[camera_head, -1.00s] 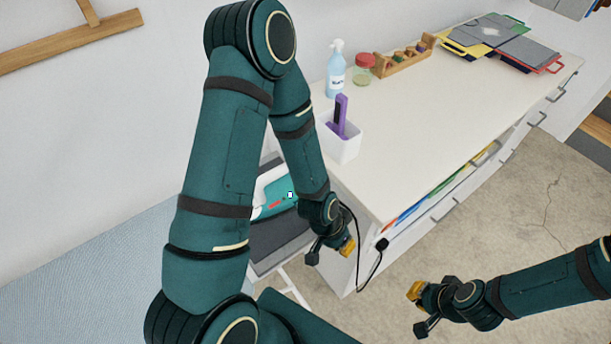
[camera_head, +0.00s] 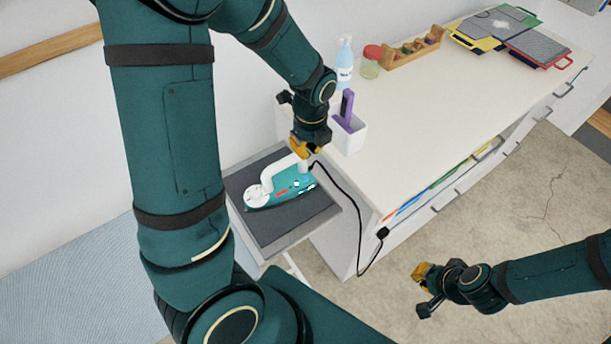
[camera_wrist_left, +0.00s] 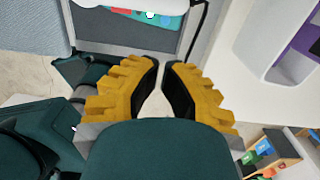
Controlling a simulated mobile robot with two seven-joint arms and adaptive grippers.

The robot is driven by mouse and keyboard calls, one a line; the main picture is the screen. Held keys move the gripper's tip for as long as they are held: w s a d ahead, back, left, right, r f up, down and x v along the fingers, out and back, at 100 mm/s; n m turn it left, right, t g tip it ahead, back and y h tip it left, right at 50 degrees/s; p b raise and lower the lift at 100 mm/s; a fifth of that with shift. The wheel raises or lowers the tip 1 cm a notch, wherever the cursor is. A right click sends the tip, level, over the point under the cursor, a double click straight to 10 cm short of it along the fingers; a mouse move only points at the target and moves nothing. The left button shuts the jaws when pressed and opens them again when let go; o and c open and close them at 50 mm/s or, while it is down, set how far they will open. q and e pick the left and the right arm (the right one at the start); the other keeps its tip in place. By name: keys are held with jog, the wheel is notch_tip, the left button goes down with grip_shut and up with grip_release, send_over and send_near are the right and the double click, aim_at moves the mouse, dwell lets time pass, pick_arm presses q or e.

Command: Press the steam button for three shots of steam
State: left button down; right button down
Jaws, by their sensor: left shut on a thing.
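A teal iron (camera_head: 268,199) with a white handle lies on the dark grey pad (camera_head: 305,217) of a small board. A pale mark shows on its side; I cannot tell if it is the steam button. In the left wrist view, part of the iron (camera_wrist_left: 125,7) shows at the top edge, beyond the fingertips. My left gripper (camera_head: 305,151) is above the iron's far right end by the handle. Its yellow fingers (camera_wrist_left: 162,65) are drawn close together; what is between them cannot be made out. My right gripper (camera_head: 420,286) is over the floor, away from the iron.
A black cord (camera_head: 349,200) runs from the iron past the white cabinet (camera_head: 440,125). A white holder (camera_head: 350,137) with a purple item stands near the left gripper. A spray bottle (camera_head: 344,68), a jar (camera_head: 370,66) and a wooden rack (camera_head: 412,50) stand farther back.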

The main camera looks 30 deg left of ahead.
aim_at(305, 184)
pick_arm(q)
jog(key=shift+a+r, duration=0.1)
dwell(0.3)
jog(key=f, duration=0.4)
jog(key=f+b, duration=0.1)
jog(key=f, duration=0.9)
jog(key=shift+a+b, duration=0.3)
jog(key=shift+b, duration=0.1)
